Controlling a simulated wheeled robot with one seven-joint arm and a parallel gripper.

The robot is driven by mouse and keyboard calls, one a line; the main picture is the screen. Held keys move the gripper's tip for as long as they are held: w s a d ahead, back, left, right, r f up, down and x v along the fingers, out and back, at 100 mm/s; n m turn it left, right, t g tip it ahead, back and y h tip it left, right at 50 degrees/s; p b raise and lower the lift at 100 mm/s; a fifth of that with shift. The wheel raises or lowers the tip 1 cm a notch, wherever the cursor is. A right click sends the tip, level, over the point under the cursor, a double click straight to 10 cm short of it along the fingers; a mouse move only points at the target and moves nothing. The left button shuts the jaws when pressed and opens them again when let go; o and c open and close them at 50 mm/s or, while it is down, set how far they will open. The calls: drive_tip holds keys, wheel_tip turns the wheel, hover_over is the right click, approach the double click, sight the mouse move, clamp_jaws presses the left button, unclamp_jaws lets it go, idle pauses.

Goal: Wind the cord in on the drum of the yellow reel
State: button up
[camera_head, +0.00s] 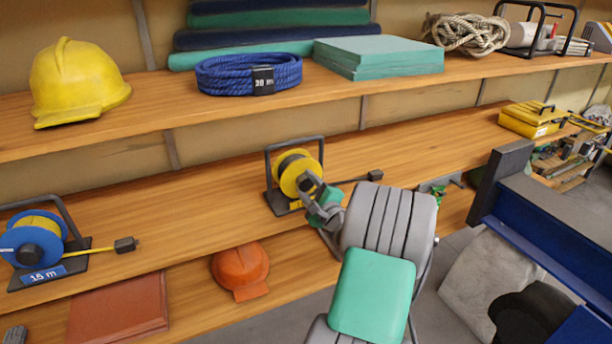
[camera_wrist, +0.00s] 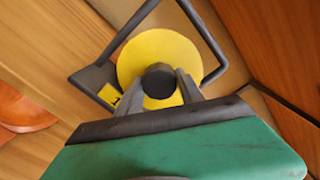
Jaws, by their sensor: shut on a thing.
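The yellow reel (camera_head: 290,167) stands in a dark frame on the middle shelf in the head view. A dark cord end with a block-shaped plug (camera_head: 375,176) lies to its right. My gripper (camera_head: 309,190) reaches the reel's front from the lower right. In the wrist view the reel's yellow face (camera_wrist: 135,60) fills the middle, and my gripper (camera_wrist: 160,84) is shut on the dark round knob (camera_wrist: 158,76) on that face. Part of the reel's label (camera_wrist: 109,95) shows at the left. The drum's cord is mostly hidden behind the yellow face and my gripper.
A blue reel (camera_head: 38,240) with a yellow cord stands at the shelf's left. An orange helmet (camera_head: 240,270) sits on the shelf below. A blue rope coil (camera_head: 248,74) and a yellow helmet (camera_head: 75,82) are above. The middle shelf is clear between the reels.

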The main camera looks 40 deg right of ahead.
drive_tip(key=m+p, duration=0.3)
drive_tip(key=shift+r+m+p, duration=0.25)
drive_tip(key=shift+m+p, duration=0.1)
drive_tip(key=shift+m, duration=0.05)
drive_tip(key=shift+f+m+p, duration=0.1)
drive_tip(key=shift+m+p, duration=0.35)
drive_tip(key=shift+m, duration=0.15)
drive_tip(key=shift+f, duration=0.1)
drive_tip(key=o, duration=1.4)
drive_tip(key=shift+s+a+f, duration=0.1)
drive_tip(key=shift+s+f, duration=0.05)
drive_tip(key=shift+s, duration=0.25)
drive_tip(key=v, duration=0.7)
